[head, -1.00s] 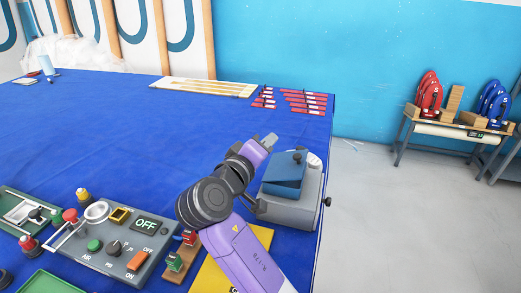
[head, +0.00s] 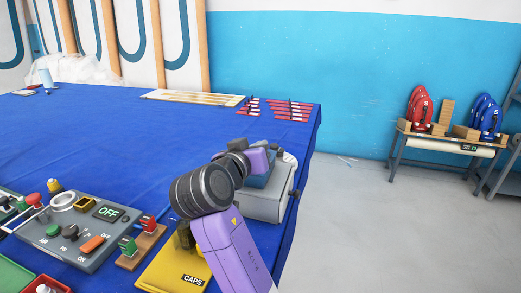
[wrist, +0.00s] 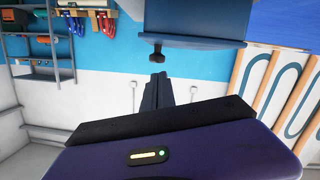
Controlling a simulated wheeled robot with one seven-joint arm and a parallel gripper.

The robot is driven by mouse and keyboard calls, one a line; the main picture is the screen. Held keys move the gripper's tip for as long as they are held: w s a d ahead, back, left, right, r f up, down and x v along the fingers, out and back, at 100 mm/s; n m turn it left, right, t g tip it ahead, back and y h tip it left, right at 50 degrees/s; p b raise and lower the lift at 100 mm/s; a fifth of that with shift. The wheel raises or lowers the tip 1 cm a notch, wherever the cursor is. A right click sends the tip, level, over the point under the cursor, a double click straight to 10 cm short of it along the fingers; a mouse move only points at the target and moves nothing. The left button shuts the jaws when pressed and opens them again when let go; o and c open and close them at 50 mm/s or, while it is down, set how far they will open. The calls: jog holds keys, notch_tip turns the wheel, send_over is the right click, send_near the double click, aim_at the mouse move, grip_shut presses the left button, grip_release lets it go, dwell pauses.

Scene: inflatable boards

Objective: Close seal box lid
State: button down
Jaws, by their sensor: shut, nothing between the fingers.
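The seal box (head: 265,206) is a grey box at the right edge of the blue-covered table in the head view. Its blue lid (head: 258,181) shows only in part behind my arm; how far it stands open is hidden. In the wrist view a blue-grey panel, apparently the lid (wrist: 195,22), fills the top middle, with a dark knob (wrist: 157,53) sticking out below it. My gripper (wrist: 157,78) is shut and empty, its fingertips just below the knob in that picture. Whether they touch it I cannot tell. In the head view my gripper's purple body is over the box, fingertips hidden.
A control panel reading OFF (head: 85,230), a block with red and green switches (head: 140,243) and a yellow CAPS board (head: 180,268) lie left of my arm. Red strips (head: 290,110) lie at the table's far corner. The middle of the table is clear.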

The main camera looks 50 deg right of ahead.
jog(key=shift+s+d+f, duration=0.1)
jog(key=shift+s+f, duration=0.2)
jog(key=shift+f, duration=0.25)
jog(key=shift+f, duration=0.15)
